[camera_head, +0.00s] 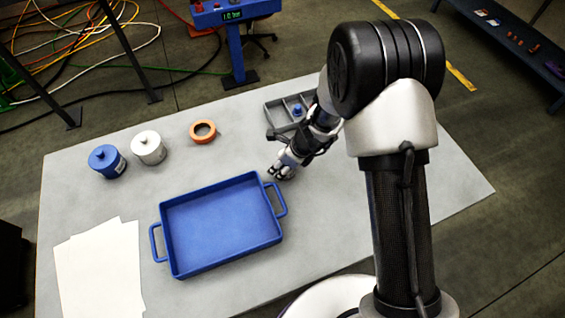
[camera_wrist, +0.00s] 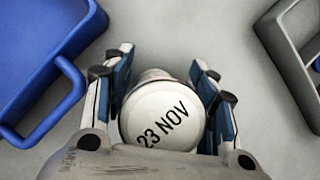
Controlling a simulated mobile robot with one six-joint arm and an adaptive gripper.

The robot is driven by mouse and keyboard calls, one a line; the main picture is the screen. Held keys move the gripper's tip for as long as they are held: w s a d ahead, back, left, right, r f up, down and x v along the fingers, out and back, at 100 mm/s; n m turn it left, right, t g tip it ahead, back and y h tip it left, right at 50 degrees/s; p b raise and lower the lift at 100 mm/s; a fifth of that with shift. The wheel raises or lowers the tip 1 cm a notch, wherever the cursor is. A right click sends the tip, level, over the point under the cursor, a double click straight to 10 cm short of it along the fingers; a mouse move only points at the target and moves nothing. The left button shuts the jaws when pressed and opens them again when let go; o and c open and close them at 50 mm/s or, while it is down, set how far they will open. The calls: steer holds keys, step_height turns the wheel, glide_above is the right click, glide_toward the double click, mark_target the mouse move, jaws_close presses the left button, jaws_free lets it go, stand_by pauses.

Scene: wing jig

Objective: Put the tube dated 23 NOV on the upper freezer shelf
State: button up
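The tube dated 23 NOV (camera_wrist: 165,115) shows its round white lid, with black lettering, toward the camera in the wrist view. My gripper (camera_wrist: 162,58) has one blue-padded finger on each side of it, and the lid fills the space between the pads. The fingers look shut on the tube. In the head view my gripper (camera_head: 282,170) is low over the table, just right of the blue tray, and the tube is too small there to make out clearly. No freezer shelf shows in either view.
The blue tray (camera_head: 162,228) with handles is on the grey table (camera_head: 340,235). A grey divided box (camera_head: 273,118) is behind my gripper. The table's right end is clear.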

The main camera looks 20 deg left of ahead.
steer(key=shift+o, duration=0.7)
steer(key=shift+r, duration=0.25)
steer(key=p+v, duration=0.5)
steer(key=v, duration=0.7)
steer(key=shift+p, duration=0.3)
steer(key=shift+d, duration=0.15)
